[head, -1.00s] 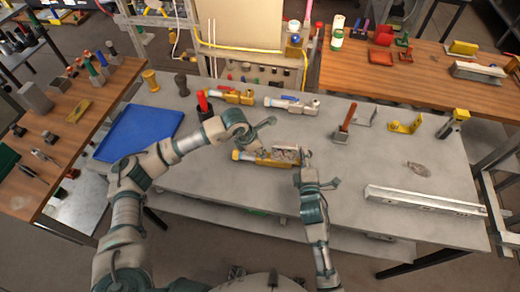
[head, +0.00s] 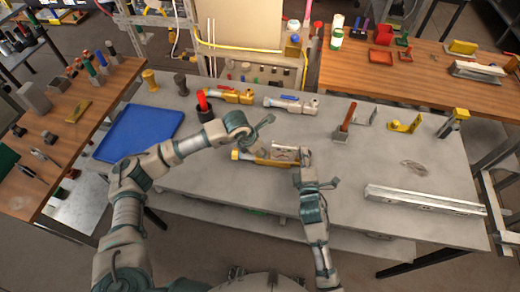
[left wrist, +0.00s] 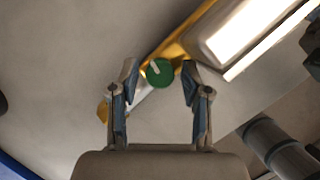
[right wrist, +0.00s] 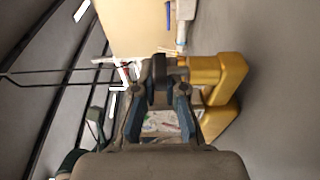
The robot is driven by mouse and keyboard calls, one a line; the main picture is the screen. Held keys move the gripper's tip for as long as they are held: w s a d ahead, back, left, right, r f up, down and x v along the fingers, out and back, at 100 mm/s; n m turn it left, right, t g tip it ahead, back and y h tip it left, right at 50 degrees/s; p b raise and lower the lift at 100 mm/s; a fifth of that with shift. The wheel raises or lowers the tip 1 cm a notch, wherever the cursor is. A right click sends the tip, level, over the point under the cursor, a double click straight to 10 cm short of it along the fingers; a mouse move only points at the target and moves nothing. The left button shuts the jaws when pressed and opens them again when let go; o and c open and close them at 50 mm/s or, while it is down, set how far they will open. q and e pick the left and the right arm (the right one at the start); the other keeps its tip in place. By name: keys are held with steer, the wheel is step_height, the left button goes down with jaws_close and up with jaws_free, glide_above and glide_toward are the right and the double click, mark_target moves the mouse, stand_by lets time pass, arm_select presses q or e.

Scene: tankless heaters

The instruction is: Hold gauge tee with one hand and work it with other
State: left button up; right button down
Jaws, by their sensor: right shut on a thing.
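The gauge tee (head: 247,155) is a yellow fitting with a pale, flat part, low over the front middle of the grey table. In the left wrist view its green round knob (left wrist: 159,72) with a white mark lies between my left fingertips. My left gripper (head: 262,132) is open above the tee, its fingers (left wrist: 159,80) apart on either side of the knob. My right gripper (head: 303,163) is shut on the tee's right end. In the right wrist view the tee's yellow body (right wrist: 215,72) extends right of my closed fingers (right wrist: 161,78), which partly hide the grip.
Two similar fittings, one yellow (head: 235,96) and one silver (head: 290,104), lie behind on the grey table. A blue tray (head: 136,134) is at left. A wooden-handled tool (head: 347,120), yellow brackets (head: 405,124) and a long metal channel (head: 425,201) are at right.

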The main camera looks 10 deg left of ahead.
arm_select(q)
steer(key=v, duration=0.8)
steer(key=shift+a+f, duration=0.1)
stand_by(0.3)
arm_select(e)
steer(key=c, duration=1.2)
jaws_free()
steer(key=shift+o, duration=0.2)
